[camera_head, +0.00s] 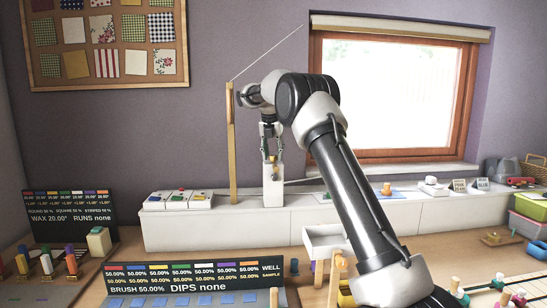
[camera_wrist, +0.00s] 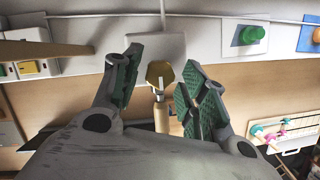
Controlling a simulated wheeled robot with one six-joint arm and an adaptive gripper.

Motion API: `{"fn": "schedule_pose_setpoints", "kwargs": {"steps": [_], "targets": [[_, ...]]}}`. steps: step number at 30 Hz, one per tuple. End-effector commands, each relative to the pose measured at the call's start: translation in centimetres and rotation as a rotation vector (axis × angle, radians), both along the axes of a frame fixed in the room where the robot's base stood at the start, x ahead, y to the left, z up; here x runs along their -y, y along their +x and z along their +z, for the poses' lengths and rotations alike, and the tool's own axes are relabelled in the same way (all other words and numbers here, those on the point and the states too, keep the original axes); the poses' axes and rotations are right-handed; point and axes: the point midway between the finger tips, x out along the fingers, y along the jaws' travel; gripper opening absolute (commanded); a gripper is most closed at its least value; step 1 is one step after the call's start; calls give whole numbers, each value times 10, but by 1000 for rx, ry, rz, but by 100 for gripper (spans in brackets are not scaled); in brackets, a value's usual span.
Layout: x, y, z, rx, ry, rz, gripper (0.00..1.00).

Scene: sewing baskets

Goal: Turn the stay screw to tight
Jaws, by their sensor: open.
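A brass-coloured knob with a faceted outline, which looks like the stay screw (camera_wrist: 160,74), shows in the wrist view between my fingers. A pale wooden, peg-like piece (camera_wrist: 161,115) shows just below it. My gripper (camera_wrist: 162,66) is open, with one green-padded finger on each side of the knob and a visible gap to both. In the head view my gripper (camera_head: 271,152) points down at a white upright block (camera_head: 272,192) on the white ledge. The screw is too small there to make out clearly, and its turn setting cannot be read.
A tall wooden post (camera_head: 231,145) stands close left of my gripper, with a thin line rising from its top. White switch-like boxes (camera_head: 178,200) sit left on the ledge (camera_head: 330,222). A white open tray (camera_head: 325,238) and dark lettered panels (camera_head: 195,278) stand in front.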

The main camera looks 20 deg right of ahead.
Motion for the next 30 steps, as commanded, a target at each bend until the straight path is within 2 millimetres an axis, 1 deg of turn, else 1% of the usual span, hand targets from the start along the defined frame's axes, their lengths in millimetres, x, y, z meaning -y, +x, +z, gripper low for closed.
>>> {"fn": "schedule_pose_setpoints", "kwargs": {"steps": [3,13,18,30], "targets": [[0,0,14,3,1,0,43],[0,1,48,3,0,1,43],[0,0,53,0,1,1,43],[0,-1,54,2,1,-4,43]]}}
